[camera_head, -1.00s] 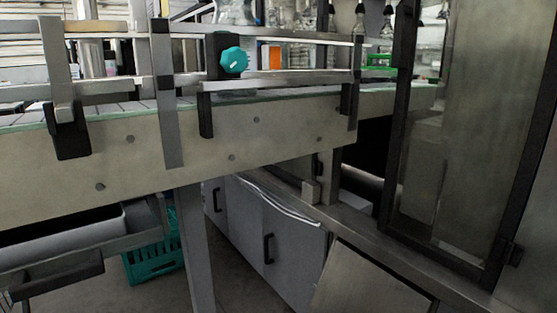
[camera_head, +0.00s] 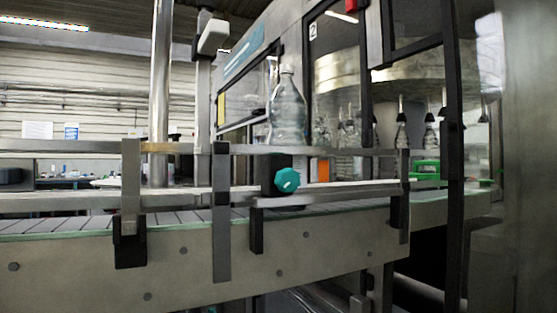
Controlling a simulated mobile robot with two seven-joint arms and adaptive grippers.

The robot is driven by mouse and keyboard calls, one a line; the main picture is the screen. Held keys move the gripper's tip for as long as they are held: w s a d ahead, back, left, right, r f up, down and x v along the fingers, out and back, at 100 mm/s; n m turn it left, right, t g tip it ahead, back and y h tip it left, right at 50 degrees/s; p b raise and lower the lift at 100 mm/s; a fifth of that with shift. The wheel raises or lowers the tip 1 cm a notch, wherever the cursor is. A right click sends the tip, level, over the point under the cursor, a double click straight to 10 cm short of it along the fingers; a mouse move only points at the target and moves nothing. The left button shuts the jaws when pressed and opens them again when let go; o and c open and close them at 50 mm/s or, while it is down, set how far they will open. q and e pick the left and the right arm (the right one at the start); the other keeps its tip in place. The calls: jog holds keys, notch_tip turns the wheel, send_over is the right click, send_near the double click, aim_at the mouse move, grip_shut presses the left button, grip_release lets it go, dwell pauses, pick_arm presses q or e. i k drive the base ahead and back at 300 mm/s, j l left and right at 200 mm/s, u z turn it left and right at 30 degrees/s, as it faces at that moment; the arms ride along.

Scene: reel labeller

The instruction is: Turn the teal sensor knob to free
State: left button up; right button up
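The teal sensor knob (camera_head: 286,180) is on a black block (camera_head: 268,173) fixed at the conveyor's guide rails, right of the middle in the head view. A small pale mark shows on its face; I cannot tell which setting it stands at. Neither of my grippers shows in the head view, and nothing touches the knob.
The conveyor (camera_head: 200,265) with metal guide rails (camera_head: 350,190) runs across the view. A clear glass bottle (camera_head: 287,112) stands behind the knob. The machine housing with dark-framed windows (camera_head: 340,60) is behind and right. A vertical post (camera_head: 221,230) stands left of the knob.

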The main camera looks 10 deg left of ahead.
aim_at(287, 180)
jog(key=k+l+z, duration=0.2)
jog(key=k+l, duration=0.35)
jog(key=k, duration=0.15)
jog(key=k+l+z, duration=0.15)
jog(key=l, duration=0.6)
jog(key=l+z, duration=0.1)
jog(key=l, duration=0.65)
